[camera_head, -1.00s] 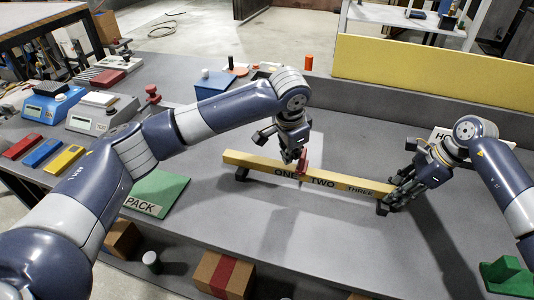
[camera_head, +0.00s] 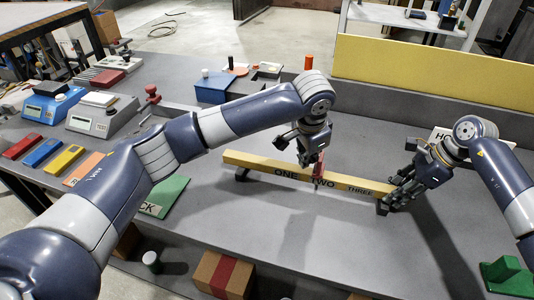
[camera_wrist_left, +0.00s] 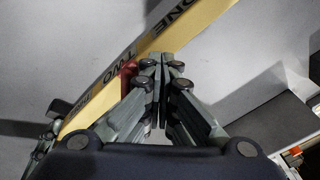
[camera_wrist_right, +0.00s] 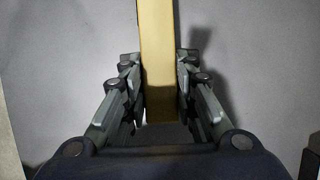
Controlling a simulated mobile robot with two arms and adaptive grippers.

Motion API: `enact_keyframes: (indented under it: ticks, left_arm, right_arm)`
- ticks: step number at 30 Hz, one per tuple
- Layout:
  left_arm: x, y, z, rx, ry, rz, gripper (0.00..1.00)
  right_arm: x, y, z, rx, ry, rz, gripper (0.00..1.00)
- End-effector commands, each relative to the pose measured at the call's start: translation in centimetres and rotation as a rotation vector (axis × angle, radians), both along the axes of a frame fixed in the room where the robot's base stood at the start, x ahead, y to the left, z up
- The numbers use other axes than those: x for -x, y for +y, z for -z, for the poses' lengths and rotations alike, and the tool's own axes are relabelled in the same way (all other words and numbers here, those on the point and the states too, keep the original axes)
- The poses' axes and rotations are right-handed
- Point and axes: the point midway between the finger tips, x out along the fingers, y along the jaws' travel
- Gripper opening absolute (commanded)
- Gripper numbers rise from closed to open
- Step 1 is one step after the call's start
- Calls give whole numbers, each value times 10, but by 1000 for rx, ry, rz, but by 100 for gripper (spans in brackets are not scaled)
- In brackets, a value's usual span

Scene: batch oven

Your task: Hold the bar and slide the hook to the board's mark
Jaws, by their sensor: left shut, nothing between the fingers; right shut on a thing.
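A yellow bar (camera_head: 256,162) marked ONE, TWO and THREE lies level on dark feet on the grey bench; it also shows in the left wrist view (camera_wrist_left: 202,22). The red hook (camera_head: 319,170) hangs on it, covering the start of TWO. My left gripper (camera_head: 304,161) is shut and empty at the hook's left side. In its wrist view the red hook (camera_wrist_left: 129,76) is just left of the fingertips; contact is hard to tell. My right gripper (camera_head: 393,196) is shut on the bar's right end, beside THREE. The board (camera_head: 440,136) starting "HO" is mostly hidden behind my right arm.
A blue box (camera_head: 213,90) and scales (camera_head: 102,117) stand further back and left. A green block (camera_head: 507,272) sits front right. The bench in front of the bar is clear.

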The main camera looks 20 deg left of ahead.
Motion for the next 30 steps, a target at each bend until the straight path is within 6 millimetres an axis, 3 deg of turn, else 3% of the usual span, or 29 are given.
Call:
enact_keyframes:
  ticks: [30]
  left_arm:
    - [0,-48,0,3,-2,3,0]
  right_arm:
    - [1,2,2,-2,4,-4,0]
